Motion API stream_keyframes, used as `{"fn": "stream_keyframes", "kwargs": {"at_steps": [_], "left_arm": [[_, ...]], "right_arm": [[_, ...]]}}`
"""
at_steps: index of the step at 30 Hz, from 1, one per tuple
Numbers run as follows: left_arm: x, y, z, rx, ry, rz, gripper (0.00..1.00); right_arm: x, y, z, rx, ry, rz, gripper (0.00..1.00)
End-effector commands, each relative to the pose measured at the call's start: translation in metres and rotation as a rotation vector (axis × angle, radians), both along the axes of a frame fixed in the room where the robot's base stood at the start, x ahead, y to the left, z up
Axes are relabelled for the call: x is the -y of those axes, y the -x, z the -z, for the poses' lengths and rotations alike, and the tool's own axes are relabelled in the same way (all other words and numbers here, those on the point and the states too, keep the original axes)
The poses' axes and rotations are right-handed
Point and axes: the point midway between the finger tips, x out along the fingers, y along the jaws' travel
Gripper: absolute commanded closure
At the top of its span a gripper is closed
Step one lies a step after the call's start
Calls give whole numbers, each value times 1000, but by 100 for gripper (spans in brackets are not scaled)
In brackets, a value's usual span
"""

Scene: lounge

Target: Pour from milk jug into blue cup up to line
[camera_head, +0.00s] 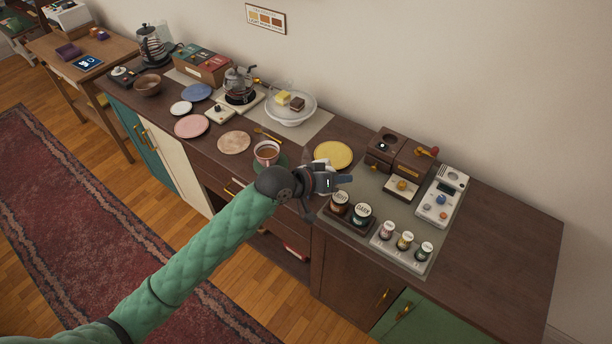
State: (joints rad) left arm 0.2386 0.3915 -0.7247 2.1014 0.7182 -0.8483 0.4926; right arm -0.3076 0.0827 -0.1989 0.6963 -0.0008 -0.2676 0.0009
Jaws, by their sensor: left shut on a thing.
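My left arm comes in from the lower left, and my left gripper (342,182) is over the counter, between the yellow plate and the dark-lidded jars. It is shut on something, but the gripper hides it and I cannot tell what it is. A pink cup (267,150) with brown liquid in it stands on a green saucer just left of the gripper. I cannot make out a milk jug or a blue cup in this view. My right gripper is not in view.
Two jars (340,202) and several small jars (405,240) stand close below the gripper. A yellow plate (333,154) lies behind it. A wooden grinder box (387,148) and a white device (440,200) stand right. The counter's right end (500,250) is clear.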

Motion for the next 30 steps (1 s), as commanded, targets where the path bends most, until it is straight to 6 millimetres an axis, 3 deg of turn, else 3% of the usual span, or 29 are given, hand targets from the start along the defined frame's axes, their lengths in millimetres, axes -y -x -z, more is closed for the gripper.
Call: {"fn": "stream_keyframes", "kwargs": {"at_steps": [18,30], "left_arm": [[-3,-6,1,-84,55,-1,100],[-5,-8,-1,-124,81,0,100]], "right_arm": [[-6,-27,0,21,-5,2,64],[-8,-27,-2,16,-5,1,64]]}}
